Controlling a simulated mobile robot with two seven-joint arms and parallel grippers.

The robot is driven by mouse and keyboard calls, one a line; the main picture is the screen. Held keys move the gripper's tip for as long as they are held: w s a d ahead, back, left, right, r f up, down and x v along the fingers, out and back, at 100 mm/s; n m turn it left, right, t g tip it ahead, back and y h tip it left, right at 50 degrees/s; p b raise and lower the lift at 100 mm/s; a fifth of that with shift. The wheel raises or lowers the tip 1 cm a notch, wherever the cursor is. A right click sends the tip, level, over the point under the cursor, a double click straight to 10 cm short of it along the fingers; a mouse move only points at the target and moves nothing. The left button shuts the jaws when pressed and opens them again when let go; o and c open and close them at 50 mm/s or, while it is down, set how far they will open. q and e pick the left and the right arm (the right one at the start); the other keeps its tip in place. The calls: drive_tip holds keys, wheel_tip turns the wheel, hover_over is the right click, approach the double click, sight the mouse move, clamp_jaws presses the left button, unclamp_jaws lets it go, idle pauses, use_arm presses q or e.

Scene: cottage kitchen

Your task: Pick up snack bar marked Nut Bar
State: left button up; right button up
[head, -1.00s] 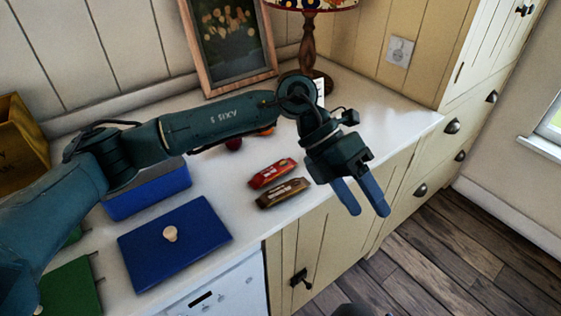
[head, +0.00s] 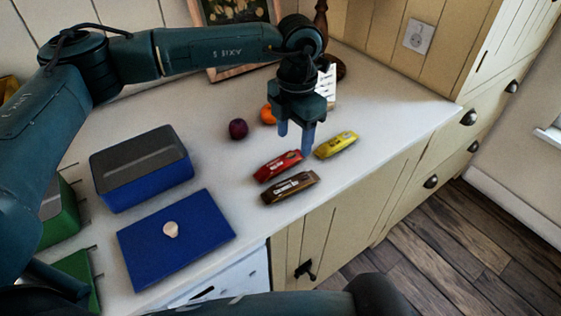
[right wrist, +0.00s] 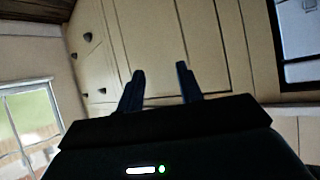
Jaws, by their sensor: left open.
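Three snack bars lie on the white counter: a red one (head: 277,166), a brown one (head: 290,188) nearer the front edge, and a yellow one (head: 336,145) to the right. Their labels are too small to read surely, so I cannot tell for certain which is marked Nut Bar. My left gripper (head: 295,140) is open and empty, fingers pointing down just behind the red bar and left of the yellow one. It appears to be above the counter. My right gripper (right wrist: 160,88) is open and empty in the right wrist view, facing cream cabinet fronts.
A plum (head: 238,129) and an orange (head: 268,114) lie behind the bars. A blue box (head: 150,186) and a blue lid (head: 205,239) with a pale knob are at left. A white card (head: 327,85) and a lamp base stand behind the gripper. The counter's right end is clear.

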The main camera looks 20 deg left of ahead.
sight(290, 156)
use_arm(q)
drive_tip(key=shift+a+f+p, duration=0.2)
drive_tip(key=shift+f+p, duration=0.15)
drive_tip(key=shift+f, duration=1.05)
drive_tip(key=shift+a+f+p, duration=0.2)
drive_tip(key=shift+f+p, duration=0.15)
drive_tip(key=shift+f, duration=1)
drive_tip(key=shift+c, duration=0.5)
drive_tip(key=c, duration=1)
drive_tip(key=shift+r, duration=0.1)
